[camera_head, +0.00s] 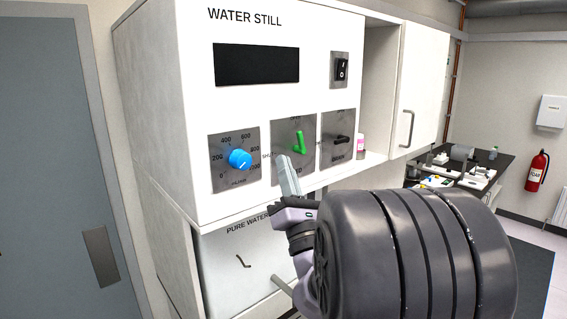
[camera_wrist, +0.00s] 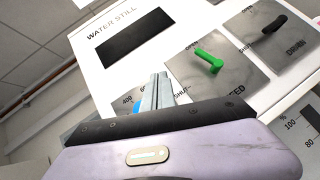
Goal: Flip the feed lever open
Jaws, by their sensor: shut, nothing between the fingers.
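The green feed lever (camera_head: 299,144) sits on a grey square plate in the middle of the water still's lower row of controls. Its handle stands up, towards the OPEN mark. It also shows in the wrist view (camera_wrist: 209,60), right of the fingers, with its tip near OPEN and away from SHUT. My gripper (camera_head: 284,160) is shut and empty, just below and left of the lever. In the wrist view the shut fingers (camera_wrist: 157,88) show a gap to the lever.
A blue knob (camera_head: 239,158) is left of the lever, partly hidden by my fingers in the wrist view. A black drain lever (camera_head: 342,139) lies roughly level on the right. A black switch (camera_head: 341,69) and a dark display (camera_head: 256,64) are above. A small pink-labelled bottle (camera_head: 361,143) stands on the shelf.

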